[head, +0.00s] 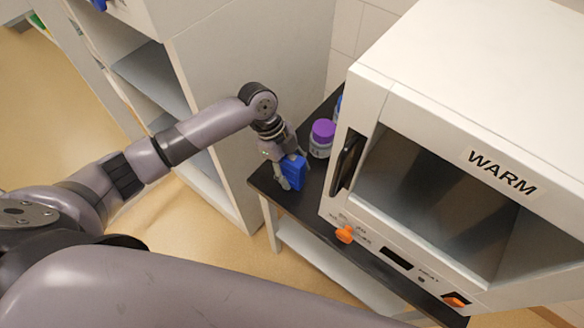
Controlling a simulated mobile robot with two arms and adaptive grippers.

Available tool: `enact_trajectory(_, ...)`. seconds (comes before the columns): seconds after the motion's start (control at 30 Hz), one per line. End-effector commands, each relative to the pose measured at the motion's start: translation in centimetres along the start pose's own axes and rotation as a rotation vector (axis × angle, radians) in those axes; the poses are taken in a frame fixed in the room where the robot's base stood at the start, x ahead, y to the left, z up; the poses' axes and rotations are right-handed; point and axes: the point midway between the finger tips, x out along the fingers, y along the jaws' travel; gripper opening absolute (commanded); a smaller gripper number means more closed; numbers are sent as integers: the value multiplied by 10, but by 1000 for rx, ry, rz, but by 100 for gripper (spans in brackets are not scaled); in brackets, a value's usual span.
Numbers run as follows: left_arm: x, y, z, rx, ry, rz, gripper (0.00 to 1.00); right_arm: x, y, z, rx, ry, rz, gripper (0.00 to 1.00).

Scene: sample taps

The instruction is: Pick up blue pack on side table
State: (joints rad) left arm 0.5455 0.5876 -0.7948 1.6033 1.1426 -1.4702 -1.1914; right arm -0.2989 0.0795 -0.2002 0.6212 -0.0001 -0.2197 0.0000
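The blue pack (294,171) is at the left end of the dark-topped side table (269,184). My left gripper (290,176) reaches down over it, with a finger showing on its left side and part of the other at its upper right. The fingers are around the pack, but I cannot tell whether they press on it. I cannot tell whether the pack rests on the table or is slightly above it. My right gripper is not in view.
A jar with a purple lid (323,131) stands close behind the pack. The white warmer (440,110) with an open front and orange knobs takes up the table's right part. A grey-white shelf cabinet (245,60) stands to the left.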

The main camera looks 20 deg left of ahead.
Motion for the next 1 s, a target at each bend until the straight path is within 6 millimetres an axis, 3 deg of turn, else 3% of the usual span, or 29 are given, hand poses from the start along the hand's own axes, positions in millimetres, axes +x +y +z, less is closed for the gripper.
enact_trajectory(0.67,-1,0,0,0,0,0,1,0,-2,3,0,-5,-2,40)
enact_trajectory(1.0,-2,0,0,0,0,-1,0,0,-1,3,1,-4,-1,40)
